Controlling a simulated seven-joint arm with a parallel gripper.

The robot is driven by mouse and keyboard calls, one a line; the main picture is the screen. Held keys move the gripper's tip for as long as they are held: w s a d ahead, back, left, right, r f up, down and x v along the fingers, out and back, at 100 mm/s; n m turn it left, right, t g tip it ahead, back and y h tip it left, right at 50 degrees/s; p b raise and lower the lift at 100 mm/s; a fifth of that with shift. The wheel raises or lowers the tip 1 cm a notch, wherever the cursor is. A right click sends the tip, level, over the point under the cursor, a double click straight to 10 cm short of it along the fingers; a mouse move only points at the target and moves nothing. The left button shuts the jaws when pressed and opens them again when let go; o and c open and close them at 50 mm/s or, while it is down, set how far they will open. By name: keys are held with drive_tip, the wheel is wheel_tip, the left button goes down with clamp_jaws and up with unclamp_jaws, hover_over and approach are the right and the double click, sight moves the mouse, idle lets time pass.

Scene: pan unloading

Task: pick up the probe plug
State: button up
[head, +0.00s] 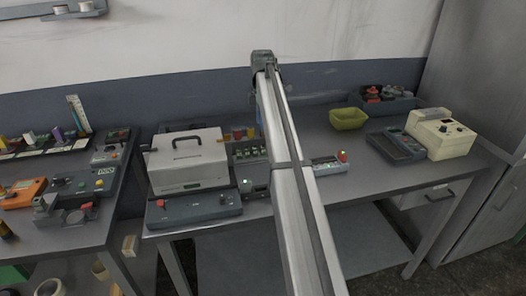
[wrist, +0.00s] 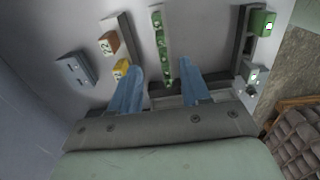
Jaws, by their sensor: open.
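My gripper (wrist: 160,68) shows in the wrist view as two blue fingers, apart and with nothing held between them. A narrow green strip (wrist: 160,45) with pale marks lies beyond the gap between the fingertips. A yellow block (wrist: 122,68) and a brown block (wrist: 107,42) sit just left of the left finger. A blue-grey block (wrist: 74,68) is further left. I cannot tell which small part, if any, is the probe plug. In the head view my arm crosses the middle of the bench, and I cannot make out the gripper there.
The bench holds a grey case with a handle (head: 187,160), a dark control box (head: 194,209), a yellow-green bin (head: 348,119) and a cream instrument (head: 440,132). A red-topped device (head: 330,164) stands right of my arm. The bench front there is clear.

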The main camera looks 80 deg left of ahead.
sight(264, 147)
wheel_tip(264, 147, down, 12)
drive_tip(key=shift+w+d+r, duration=0.1)
drive_tip(key=shift+w+r, duration=0.05)
drive_tip(key=shift+r, duration=0.1)
idle(0.4)
drive_tip(key=shift+c, duration=0.3)
clamp_jaws()
